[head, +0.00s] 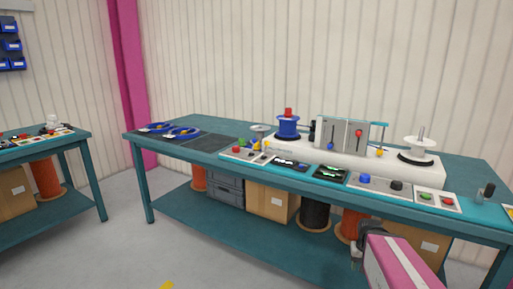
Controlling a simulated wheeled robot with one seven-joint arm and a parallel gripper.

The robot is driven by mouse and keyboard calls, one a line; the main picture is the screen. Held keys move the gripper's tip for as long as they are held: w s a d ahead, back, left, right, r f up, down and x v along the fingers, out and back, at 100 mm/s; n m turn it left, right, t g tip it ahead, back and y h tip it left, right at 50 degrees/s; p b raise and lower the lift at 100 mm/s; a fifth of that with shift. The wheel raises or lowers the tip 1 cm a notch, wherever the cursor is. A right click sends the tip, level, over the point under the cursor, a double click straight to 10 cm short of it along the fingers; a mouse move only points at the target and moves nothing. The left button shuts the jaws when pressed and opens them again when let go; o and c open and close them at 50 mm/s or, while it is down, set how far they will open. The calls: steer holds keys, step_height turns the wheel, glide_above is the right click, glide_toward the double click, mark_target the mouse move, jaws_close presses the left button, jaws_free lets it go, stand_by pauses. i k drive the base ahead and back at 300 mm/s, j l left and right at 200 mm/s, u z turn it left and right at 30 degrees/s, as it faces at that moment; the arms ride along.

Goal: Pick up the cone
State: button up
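I cannot make out for certain which item is the cone. A blue reel (288,128) with a red top stands on the white machine. My gripper (356,251) is at the lower right, in front of the bench and below its top, at the end of my pink arm. It is apart from the things on the bench. Its fingers are too small to read.
The white machine (385,167) carries grey panels with knobs (342,135) and a white reel (419,148). Trays of buttons line the bench's front edge. Boxes (272,203) and reels stand on the lower shelf. Another bench (62,147) is at left, with clear floor between.

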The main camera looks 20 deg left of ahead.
mark_target(256, 146)
steer(key=j+z, duration=0.25)
steer(key=j, duration=0.8)
steer(key=j+z, duration=0.3)
steer(key=j, duration=0.8)
